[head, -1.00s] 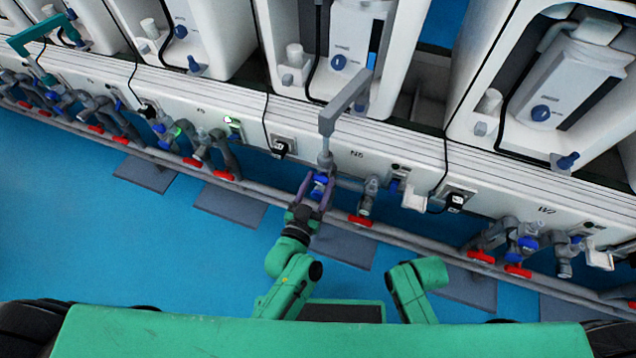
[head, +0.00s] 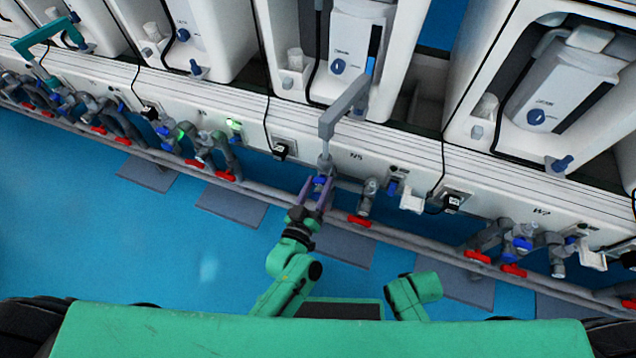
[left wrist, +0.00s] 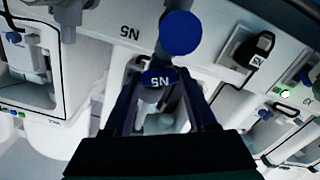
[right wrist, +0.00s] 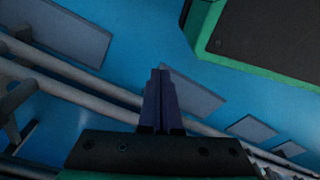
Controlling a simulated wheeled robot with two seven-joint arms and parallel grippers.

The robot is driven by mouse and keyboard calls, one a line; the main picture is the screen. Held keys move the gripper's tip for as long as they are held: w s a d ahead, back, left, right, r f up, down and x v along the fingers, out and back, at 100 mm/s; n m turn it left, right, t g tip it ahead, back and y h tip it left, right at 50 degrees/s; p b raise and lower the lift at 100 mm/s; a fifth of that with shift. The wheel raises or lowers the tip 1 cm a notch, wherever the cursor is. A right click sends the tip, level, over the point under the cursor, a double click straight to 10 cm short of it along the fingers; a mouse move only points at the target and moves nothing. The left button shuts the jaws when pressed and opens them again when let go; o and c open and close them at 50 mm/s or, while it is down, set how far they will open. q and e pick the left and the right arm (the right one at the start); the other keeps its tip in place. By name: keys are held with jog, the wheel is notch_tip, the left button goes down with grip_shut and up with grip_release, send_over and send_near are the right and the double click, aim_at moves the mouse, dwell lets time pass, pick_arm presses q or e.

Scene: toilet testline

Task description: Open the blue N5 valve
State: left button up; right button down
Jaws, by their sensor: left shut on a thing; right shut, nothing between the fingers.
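The blue N5 valve (head: 320,183) is on the grey pipework below the white panel marked N5. My left gripper (head: 316,187) reaches up to it, with one purple finger on each side. In the left wrist view the blue handle (left wrist: 158,78), labelled N5 upside down, sits between the tips of my left gripper (left wrist: 159,82), which is shut on it. The fingers partly hide the valve in the head view. My right gripper (right wrist: 160,76) is shut and empty over the blue floor; in the head view only its green arm shows.
A red-handled valve (head: 359,221) is close to the right of the N5 valve. A grey pipe arm (head: 345,105) stands above it. A long pipe (head: 420,240) runs along the front. White toilet units line the back; blue floor (head: 150,250) is open at left.

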pick_arm(q)
jog(key=shift+n, duration=1)
pick_arm(e)
jog(key=shift+s+f, duration=0.3)
jog(key=shift+s, duration=0.1)
pick_arm(q)
jog(key=o, duration=1.4)
jog(key=shift+c, duration=0.2)
